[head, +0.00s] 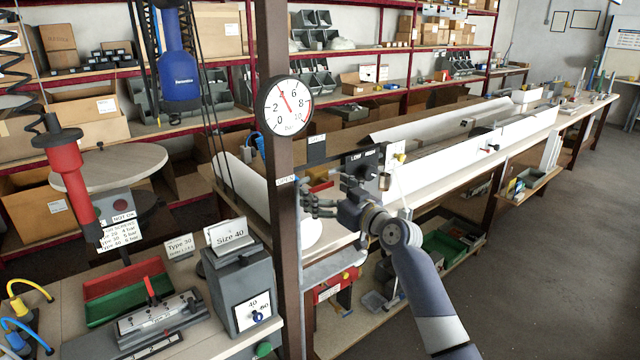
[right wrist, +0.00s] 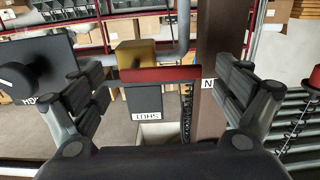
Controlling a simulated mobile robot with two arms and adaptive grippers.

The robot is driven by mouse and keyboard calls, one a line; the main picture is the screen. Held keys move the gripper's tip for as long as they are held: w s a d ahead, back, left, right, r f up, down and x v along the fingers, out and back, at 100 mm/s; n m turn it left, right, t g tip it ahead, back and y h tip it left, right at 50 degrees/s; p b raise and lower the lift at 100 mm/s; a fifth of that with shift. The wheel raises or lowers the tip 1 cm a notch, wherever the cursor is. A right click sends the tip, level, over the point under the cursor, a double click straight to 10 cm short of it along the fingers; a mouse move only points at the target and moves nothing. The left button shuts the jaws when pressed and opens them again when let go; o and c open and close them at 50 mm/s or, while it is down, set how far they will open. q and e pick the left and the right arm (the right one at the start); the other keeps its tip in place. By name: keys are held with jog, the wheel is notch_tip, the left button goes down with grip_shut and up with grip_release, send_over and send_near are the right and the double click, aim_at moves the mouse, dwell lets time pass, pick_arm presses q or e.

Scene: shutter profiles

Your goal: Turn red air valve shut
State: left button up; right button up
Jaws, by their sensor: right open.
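The red air valve's lever (right wrist: 160,74) lies level in the right wrist view, on a brass body (right wrist: 137,55). Its free end points at the post, beside a partly hidden OPEN label (right wrist: 208,84). A dark plate with a SHUT label (right wrist: 147,115) reads upside down there. In the head view the lever (head: 321,187) is a small red patch right of the post. My right gripper (head: 318,205) is open in front of it. In the right wrist view its fingers (right wrist: 165,88) stand apart on both sides of the lever, not closed on it. My left gripper is out of view.
A brown post (head: 271,200) carries a round gauge (head: 284,106), its needle near 4. A dark box with LOW and HIGH marks (head: 362,170) stands close behind my right wrist. The bench front left holds a grey Size 40 box (head: 238,285). The floor at right is clear.

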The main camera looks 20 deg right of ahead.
jog(key=shift+w+a, duration=0.25)
jog(key=shift+w, duration=0.45)
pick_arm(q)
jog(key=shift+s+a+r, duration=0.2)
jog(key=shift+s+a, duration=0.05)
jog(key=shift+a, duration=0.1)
pick_arm(e)
jog(key=shift+w+a, duration=0.15)
jog(key=shift+w, duration=0.15)
